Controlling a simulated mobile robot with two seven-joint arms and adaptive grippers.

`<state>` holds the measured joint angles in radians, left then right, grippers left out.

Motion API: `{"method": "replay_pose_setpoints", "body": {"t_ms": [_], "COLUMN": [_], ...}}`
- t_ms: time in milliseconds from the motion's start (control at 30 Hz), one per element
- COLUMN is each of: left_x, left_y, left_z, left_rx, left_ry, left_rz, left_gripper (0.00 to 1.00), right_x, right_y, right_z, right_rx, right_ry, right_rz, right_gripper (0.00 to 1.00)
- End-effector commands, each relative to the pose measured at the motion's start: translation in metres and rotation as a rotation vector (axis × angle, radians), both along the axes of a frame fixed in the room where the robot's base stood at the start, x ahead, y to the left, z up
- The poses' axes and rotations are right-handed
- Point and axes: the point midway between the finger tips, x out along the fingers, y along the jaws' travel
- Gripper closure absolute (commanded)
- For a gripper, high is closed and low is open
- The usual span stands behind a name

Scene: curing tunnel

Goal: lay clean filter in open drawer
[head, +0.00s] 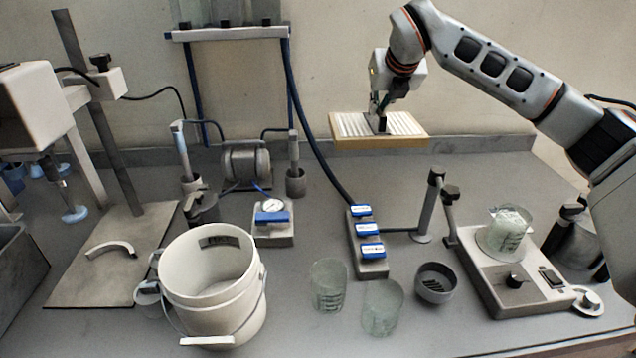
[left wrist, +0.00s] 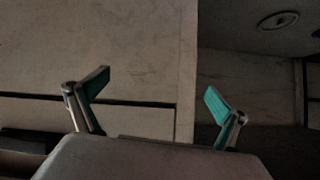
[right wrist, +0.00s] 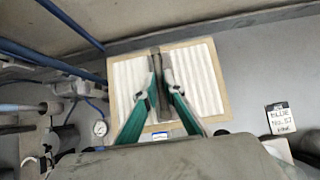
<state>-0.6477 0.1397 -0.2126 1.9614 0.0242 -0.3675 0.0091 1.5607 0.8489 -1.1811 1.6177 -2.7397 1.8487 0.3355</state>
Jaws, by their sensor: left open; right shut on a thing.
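The clean filter (head: 407,125), white pleats in a pale wooden frame, is held roughly level above the back of the bench in the head view. My right gripper (head: 378,122) is shut on the filter from above, near the middle. In the right wrist view the filter (right wrist: 128,82) spans both sides of the green fingers, which pinch a dark bar across its middle. My left gripper (left wrist: 158,92) is open and empty in the left wrist view, before pale cabinet-like panels with dark gaps. I cannot make out an open drawer in any view.
A white bucket (head: 212,305), glass beakers (head: 329,286), a dark bowl (head: 436,283) and a hotplate (head: 500,275) with a beaker crowd the bench front. A pump (head: 246,163) and blue-labelled valve block (head: 368,245) stand behind. A label card (right wrist: 281,118) lies right of the filter.

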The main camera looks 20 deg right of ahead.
Motion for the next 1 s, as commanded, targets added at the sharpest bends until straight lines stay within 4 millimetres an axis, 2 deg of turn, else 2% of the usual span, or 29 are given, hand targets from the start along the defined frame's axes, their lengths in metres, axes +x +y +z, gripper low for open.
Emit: {"method": "replay_pose_setpoints", "body": {"t_ms": [167,600,700,1000], "left_x": [-0.002,-0.004,-0.004,-0.004], "left_y": [0.000,0.000,0.000,0.000], "left_z": [-0.004,-0.011,-0.012,-0.013], "left_rx": [0.000,0.001,0.001,0.001], "left_ry": [0.004,0.009,0.010,0.010], "left_rz": [0.000,0.000,0.001,0.001], "left_gripper": [0.00,0.00,0.00,0.00], "right_x": [-0.001,-0.001,0.000,0.000], "right_y": [0.000,0.000,0.000,0.000], "right_z": [-0.030,-0.133,-0.147,-0.169], "right_rx": [0.000,0.000,-0.001,0.000], "right_ry": [0.005,0.004,0.001,0.002], "right_rz": [0.000,0.000,0.000,0.001], "right_gripper": [1.00,1.00,1.00,1.00]}}
